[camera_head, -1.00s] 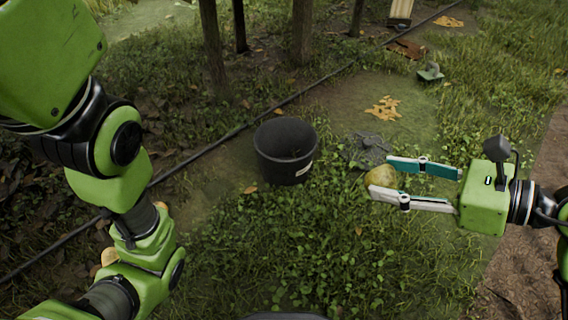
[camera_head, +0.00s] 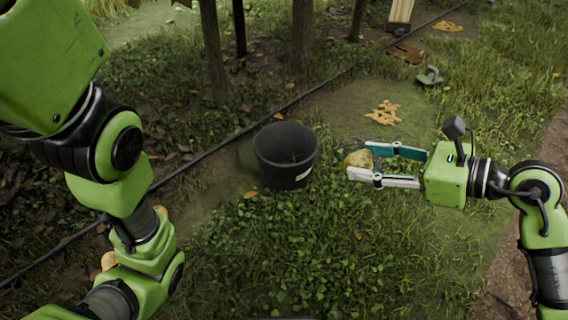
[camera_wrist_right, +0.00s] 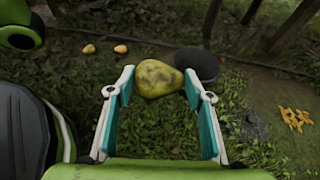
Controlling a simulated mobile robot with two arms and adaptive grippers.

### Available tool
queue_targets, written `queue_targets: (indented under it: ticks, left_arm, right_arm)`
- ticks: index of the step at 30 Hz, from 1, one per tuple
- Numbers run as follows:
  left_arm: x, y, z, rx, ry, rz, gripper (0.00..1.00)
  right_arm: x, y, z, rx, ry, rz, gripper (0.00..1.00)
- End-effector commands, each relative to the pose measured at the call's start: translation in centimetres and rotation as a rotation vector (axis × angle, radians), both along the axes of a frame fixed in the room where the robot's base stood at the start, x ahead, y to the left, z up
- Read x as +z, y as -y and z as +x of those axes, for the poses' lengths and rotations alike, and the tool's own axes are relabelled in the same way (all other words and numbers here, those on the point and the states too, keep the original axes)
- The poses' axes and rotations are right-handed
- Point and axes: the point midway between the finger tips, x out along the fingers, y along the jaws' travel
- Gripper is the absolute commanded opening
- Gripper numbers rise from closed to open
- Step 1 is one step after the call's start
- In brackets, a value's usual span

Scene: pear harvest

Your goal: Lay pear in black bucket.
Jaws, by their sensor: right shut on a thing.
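The pear (camera_head: 358,158) is yellow-green with brown marks. My right gripper (camera_head: 366,164) is shut on it and holds it at the fingertips, to the right of the bucket. In the right wrist view the pear (camera_wrist_right: 157,78) lies across between the two fingertips of the gripper (camera_wrist_right: 157,84). The black bucket (camera_head: 287,165) stands upright on the grass, with a small white label on its side. In the right wrist view the bucket (camera_wrist_right: 197,62) is partly hidden behind the pear. My left arm comes in at the left; its gripper is out of the picture.
A dark hose (camera_head: 216,147) runs across the ground behind the bucket. Tree trunks (camera_head: 302,35) stand at the back. A patch of yellow leaves (camera_head: 383,113) lies behind my right gripper. Two fruits (camera_wrist_right: 89,48) (camera_wrist_right: 121,49) lie on the ground in the right wrist view.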

Motion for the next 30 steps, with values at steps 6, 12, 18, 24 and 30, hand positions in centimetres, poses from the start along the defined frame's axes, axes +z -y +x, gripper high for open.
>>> queue_targets:
  ticks: [6,12,18,24,30]
  left_arm:
    - [0.1,0.0,0.0,0.000,-0.001,0.000,0.40]
    - [-0.1,0.0,0.1,0.001,-0.002,0.000,0.40]
    - [-0.9,0.0,0.1,0.001,-0.002,0.000,0.40]
    - [-2.2,0.0,0.1,0.002,-0.003,0.000,0.40]
    - [-4.0,0.0,0.1,0.001,-0.003,-0.001,0.40]
  right_arm:
    - [-0.9,-1.7,4.1,0.000,0.001,0.002,0.24]
    - [-2.0,-3.2,7.6,0.000,0.002,0.002,0.24]
    - [-3.7,-4.6,11.1,0.000,0.001,0.002,0.24]
    - [-5.6,-6.0,14.4,0.000,0.001,0.002,0.24]
    - [-7.7,-7.3,17.6,0.000,0.000,0.002,0.24]
